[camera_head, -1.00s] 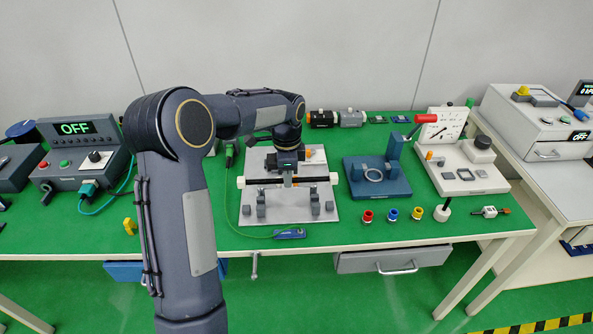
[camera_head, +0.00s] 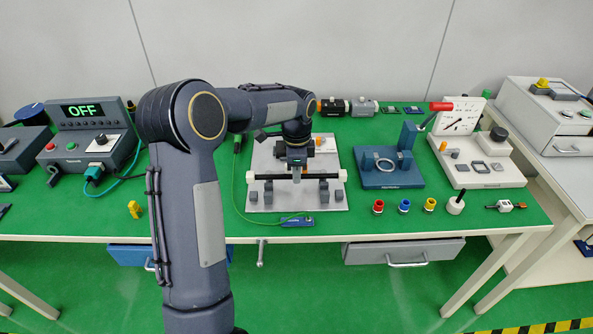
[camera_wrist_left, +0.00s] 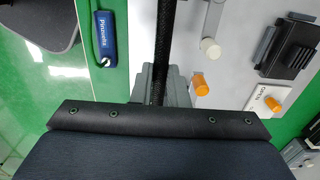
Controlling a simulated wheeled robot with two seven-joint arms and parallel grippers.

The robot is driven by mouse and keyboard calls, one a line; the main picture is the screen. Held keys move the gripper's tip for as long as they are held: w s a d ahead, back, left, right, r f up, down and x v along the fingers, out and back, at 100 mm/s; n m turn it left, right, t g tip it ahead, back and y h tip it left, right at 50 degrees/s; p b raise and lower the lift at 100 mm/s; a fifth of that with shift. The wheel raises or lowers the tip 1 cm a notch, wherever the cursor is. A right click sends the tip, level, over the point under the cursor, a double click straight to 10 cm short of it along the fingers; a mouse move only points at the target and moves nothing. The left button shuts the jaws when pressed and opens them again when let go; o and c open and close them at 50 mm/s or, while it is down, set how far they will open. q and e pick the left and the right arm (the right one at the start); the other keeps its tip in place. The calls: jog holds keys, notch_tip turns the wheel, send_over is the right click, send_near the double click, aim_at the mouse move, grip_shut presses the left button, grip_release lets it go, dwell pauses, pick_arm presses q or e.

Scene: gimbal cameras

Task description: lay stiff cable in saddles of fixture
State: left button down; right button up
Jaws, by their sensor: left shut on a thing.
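The stiff cable (camera_head: 320,176) is black with white end pieces. My left gripper (camera_head: 297,174) is shut on it near its middle and holds it left to right over the grey fixture plate (camera_head: 284,204). Grey saddle blocks (camera_head: 268,190) stand near the plate's front edge, just in front of the cable or under it. I cannot tell whether the cable touches them. In the left wrist view the cable (camera_wrist_left: 164,40) runs up from the grey fingers, whose tips are partly hidden. My right gripper is not in view.
A blue fixture with a ring (camera_head: 388,180) and a gauge stand (camera_head: 478,172) are to the right. Red, blue and yellow parts (camera_head: 404,206) stand along the front edge. A blue tag (camera_head: 297,222) lies before the plate. A control box (camera_head: 95,150) is left; green mat is free beside it.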

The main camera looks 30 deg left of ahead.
pick_arm(q)
jog(key=shift+f+b, duration=0.65)
jog(key=shift+f, duration=0.6)
jog(key=shift+p, duration=0.5)
dwell(0.8)
jog(key=shift+f+b, duration=0.8)
jog(key=shift+f, duration=0.65)
jog(key=c, duration=1.3)
grip_release()
jog(key=shift+c, duration=0.2)
jog(key=shift+r, duration=3.95)
